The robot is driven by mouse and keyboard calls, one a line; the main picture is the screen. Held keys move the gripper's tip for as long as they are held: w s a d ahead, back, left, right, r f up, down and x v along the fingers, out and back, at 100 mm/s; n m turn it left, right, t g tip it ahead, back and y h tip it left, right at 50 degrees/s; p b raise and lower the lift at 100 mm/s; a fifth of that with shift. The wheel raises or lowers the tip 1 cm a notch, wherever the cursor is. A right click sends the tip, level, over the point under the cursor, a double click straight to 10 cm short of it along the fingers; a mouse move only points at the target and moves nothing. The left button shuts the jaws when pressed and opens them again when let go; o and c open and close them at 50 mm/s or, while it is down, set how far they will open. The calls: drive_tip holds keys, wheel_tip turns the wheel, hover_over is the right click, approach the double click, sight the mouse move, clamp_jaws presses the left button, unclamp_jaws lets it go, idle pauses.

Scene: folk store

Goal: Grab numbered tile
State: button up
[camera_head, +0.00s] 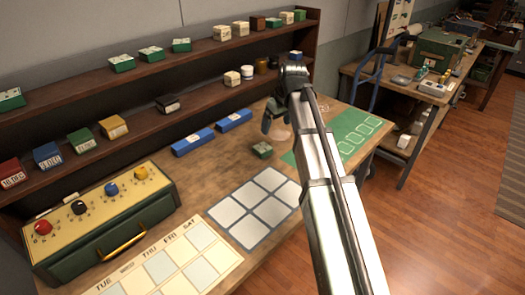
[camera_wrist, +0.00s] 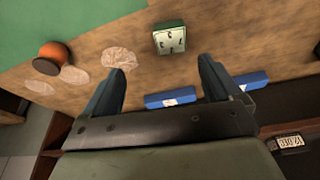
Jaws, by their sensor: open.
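A small green block with a pale marked top, apparently the numbered tile (camera_head: 262,150), lies on the wooden workbench left of the green mat. It also shows in the wrist view (camera_wrist: 169,37), with several dark marks on its white face that are too small to read surely. My gripper (camera_head: 270,125) is above the bench behind the tile, partly hidden by my arm. In the wrist view my gripper (camera_wrist: 162,66) has its two fingers spread, with nothing between them. The tile appears just beyond the fingertips, between their lines, and apart from them.
Two blue boxes (camera_head: 193,142) (camera_head: 234,121) lie behind the tile, along the shelf. The green mat (camera_head: 350,133) is to the right. A gridded board (camera_head: 240,230) and a dial box (camera_head: 105,225) are nearer. An orange round object (camera_wrist: 51,58) shows in the wrist view.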

drive_tip(key=a, duration=0.2)
hover_over(263, 147)
drive_tip(key=s, duration=0.2)
drive_tip(key=f, duration=0.7)
drive_tip(key=shift+s+d+f, duration=0.15)
drive_tip(key=shift+d+f, duration=0.05)
drive_tip(key=shift+d, duration=0.1)
drive_tip(key=shift+w+x, duration=0.15)
drive_tip(key=shift+x, duration=1.2)
drive_tip(key=shift+w+x, duration=0.15)
drive_tip(key=shift+x, duration=1.2)
drive_tip(key=shift+d+r, duration=0.1)
drive_tip(key=shift+d, duration=0.05)
drive_tip(key=c, duration=1.2)
